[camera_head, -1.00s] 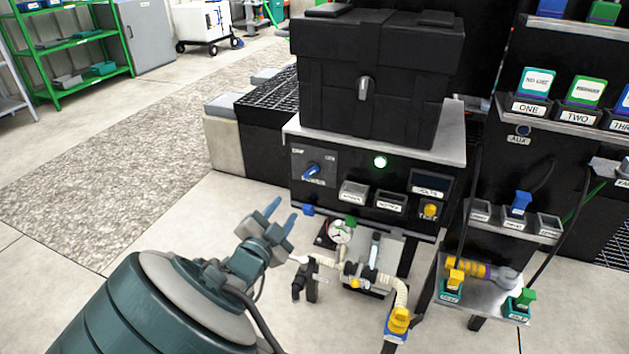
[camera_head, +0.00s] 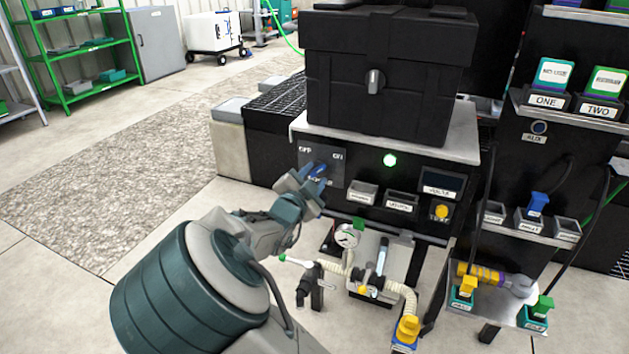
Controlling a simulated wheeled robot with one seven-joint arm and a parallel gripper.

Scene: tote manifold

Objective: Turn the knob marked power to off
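The power knob (camera_head: 320,169) is blue and sits on the dark front panel of the bench unit, with OFF printed at its upper left and ON at its upper right. Its label below is partly hidden by my gripper. My gripper (camera_head: 314,175) has its blue-tipped fingers right at the knob, overlapping it in this view. The fingers look apart, with the knob at or between their tips. I cannot tell whether they touch it. The knob's exact pointing is hard to read, as the fingers cover part of it. A round green light (camera_head: 390,160) is lit to the right.
A black case (camera_head: 388,80) stands on the unit's top. A gauge (camera_head: 347,236) with hoses is below. A rack (camera_head: 560,135) stands at right. Floor at left is open.

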